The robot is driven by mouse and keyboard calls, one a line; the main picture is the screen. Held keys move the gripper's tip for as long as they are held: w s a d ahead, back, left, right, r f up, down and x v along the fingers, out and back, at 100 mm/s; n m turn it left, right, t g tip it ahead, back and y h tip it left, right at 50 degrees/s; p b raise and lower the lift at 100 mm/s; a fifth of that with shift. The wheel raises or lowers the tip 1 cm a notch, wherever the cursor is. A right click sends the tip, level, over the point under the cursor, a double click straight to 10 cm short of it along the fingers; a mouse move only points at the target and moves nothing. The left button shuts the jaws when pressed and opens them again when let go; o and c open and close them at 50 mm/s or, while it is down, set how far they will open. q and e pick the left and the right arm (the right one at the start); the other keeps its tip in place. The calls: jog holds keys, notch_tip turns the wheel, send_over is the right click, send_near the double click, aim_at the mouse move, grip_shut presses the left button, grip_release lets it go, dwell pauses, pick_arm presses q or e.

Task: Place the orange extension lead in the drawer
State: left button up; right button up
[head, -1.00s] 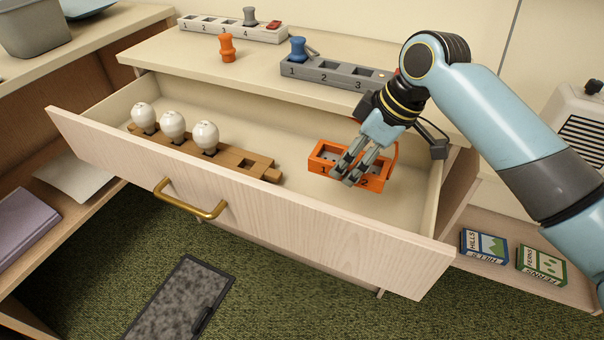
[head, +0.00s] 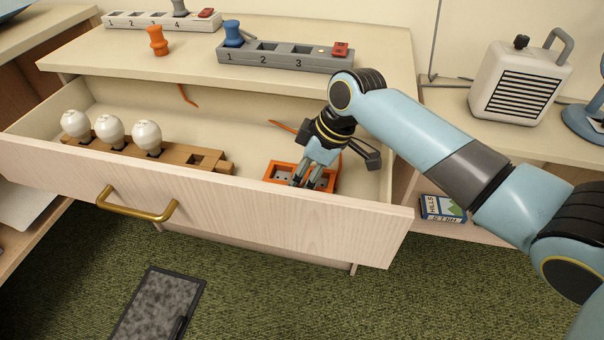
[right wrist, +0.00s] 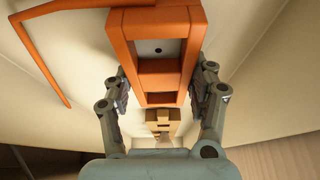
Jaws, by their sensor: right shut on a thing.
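The orange extension lead (head: 269,172) is inside the open drawer (head: 290,220), toward its right end. My right gripper (head: 304,183) reaches down from above and is shut on it. In the right wrist view the orange block (right wrist: 158,22) sits between the two fingers (right wrist: 160,92), and its orange cord (right wrist: 42,62) bends off to the left. Bits of orange cord (head: 187,95) also show at the back of the drawer. The front panel hides the lead's lower part, so I cannot tell whether it touches the drawer floor. My left gripper is not in view.
A wooden holder (head: 190,165) with white bulbs (head: 110,132) lies in the drawer's left part. On the top stand a grey numbered strip (head: 285,58) with a blue plug (head: 233,33), a white strip (head: 150,21) and an orange plug (head: 158,41). A heater (head: 520,80) stands right.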

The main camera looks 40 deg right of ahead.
jog(key=o, duration=1.6)
jog(key=shift+f, duration=0.1)
jog(key=shift+c, duration=0.2)
jog(key=p+v, duration=0.2)
jog(key=v, duration=1)
jog(key=shift+p, duration=0.35)
jog(key=shift+d, duration=0.15)
